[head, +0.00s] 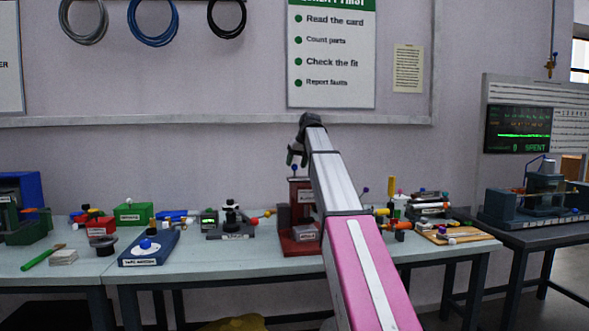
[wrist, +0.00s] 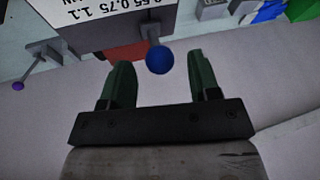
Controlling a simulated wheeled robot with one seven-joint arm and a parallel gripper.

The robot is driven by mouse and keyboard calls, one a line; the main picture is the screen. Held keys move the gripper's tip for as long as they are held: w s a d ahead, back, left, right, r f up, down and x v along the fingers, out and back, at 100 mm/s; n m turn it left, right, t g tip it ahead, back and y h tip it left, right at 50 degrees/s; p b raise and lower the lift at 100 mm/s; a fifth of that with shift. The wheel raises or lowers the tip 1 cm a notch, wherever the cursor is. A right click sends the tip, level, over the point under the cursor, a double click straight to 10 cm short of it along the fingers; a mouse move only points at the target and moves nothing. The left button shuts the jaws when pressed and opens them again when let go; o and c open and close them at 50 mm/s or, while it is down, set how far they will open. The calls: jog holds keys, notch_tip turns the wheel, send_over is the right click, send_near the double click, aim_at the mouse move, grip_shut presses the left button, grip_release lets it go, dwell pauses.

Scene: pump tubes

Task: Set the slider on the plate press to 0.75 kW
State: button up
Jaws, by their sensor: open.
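The red press (head: 303,240) stands on the middle table and has a blue ball knob (head: 294,168) on top. The knob also shows in the wrist view (wrist: 159,60). A white scale plate (wrist: 130,15) behind it, upside down in that view, reads 0.55, 0.75, 1.1. The knob appears below the 0.55 end in the picture; its exact setting cannot be told. In the wrist view, the open fingers (wrist: 160,68) stand either side of the knob, with gaps on both sides.
A blue box with a dial (head: 149,249) and a green box (head: 133,214) stand left of the press. A wooden board (head: 457,236) lies to the right. Another machine (head: 545,190) stands on the far-right table under a green-lit display (head: 518,130). A purple-knobbed lever (wrist: 18,86) is nearby.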

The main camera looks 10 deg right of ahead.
aim_at(302, 178)
jog(key=shift+x, duration=1.3)
jog(key=shift+c, duration=0.3)
grip_shut()
jog(key=shift+d, duration=1.55)
jog(key=shift+o, duration=0.3)
grip_release()
